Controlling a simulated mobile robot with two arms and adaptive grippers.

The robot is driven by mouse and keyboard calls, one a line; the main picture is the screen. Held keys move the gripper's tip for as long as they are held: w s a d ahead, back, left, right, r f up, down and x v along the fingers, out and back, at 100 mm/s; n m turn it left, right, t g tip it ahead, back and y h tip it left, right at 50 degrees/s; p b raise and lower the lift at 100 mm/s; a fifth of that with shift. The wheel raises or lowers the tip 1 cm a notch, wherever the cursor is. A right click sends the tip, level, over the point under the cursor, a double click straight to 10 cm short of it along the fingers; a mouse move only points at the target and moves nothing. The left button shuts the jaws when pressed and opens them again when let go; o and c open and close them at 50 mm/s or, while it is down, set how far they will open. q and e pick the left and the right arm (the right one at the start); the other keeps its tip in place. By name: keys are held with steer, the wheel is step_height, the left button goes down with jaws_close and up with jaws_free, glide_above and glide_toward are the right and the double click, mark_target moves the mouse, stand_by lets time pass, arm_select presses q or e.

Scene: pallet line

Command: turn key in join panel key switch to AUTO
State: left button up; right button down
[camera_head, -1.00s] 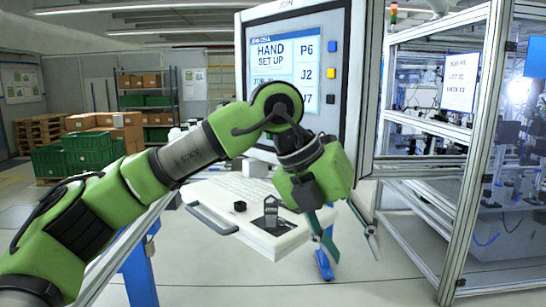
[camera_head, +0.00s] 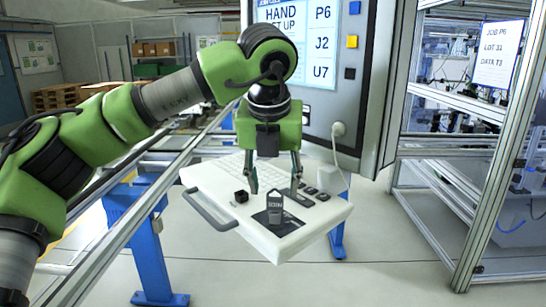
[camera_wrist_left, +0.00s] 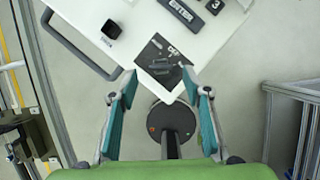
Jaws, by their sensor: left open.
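The join panel (camera_head: 320,232) is a white sloped console below the screen. Near its front corner is a dark key switch plate (camera_head: 290,226) with a grey key (camera_head: 275,207) standing up from it. In the left wrist view, the key (camera_wrist_left: 160,68) lies ahead of the fingertips on the plate (camera_wrist_left: 150,52). I cannot read which position the key points to. My left gripper (camera_head: 274,188) is open and empty, pointing down, its fingers above and behind the key, apart from it. It also shows in the left wrist view (camera_wrist_left: 163,88). My right gripper is not in view.
A black knob (camera_head: 241,197) sits left of the plate, and dark buttons (camera_head: 310,190) sit right of it. A grey handle (camera_head: 208,212) runs along the left edge. The screen (camera_head: 300,40) reads HAND SET UP. A framed cell (camera_head: 490,150) stands at right.

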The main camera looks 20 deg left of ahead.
mark_target(274, 198)
arm_select(q)
steer(key=p+x, duration=0.1)
steer(key=x, duration=0.3)
steer(key=shift+w+f, duration=0.15)
steer(key=shift+f, duration=0.3)
steer(key=shift+w+f, duration=0.2)
steer(key=shift+f, duration=0.2)
steer(key=c, duration=1.1)
steer(key=shift+a+f+m, duration=0.1)
steer(key=shift+f+m, duration=0.05)
steer(key=shift+m, duration=0.15)
steer(key=shift+c, duration=0.4)
steer(key=shift+m+h, duration=0.4)
steer(key=shift+m, duration=0.2)
steer(key=shift+m+h+b, duration=0.3)
steer(key=shift+m+h, duration=0.1)
steer(key=shift+m, duration=0.7)
steer(key=shift+m+h, duration=0.4)
steer(key=shift+m, duration=0.7)
steer(key=m+h+p, duration=0.1)
steer(key=m, duration=0.2)
steer(key=shift+g, duration=0.4)
steer(key=shift+m+p, duration=0.3)
steer(key=shift+m, duration=0.1)
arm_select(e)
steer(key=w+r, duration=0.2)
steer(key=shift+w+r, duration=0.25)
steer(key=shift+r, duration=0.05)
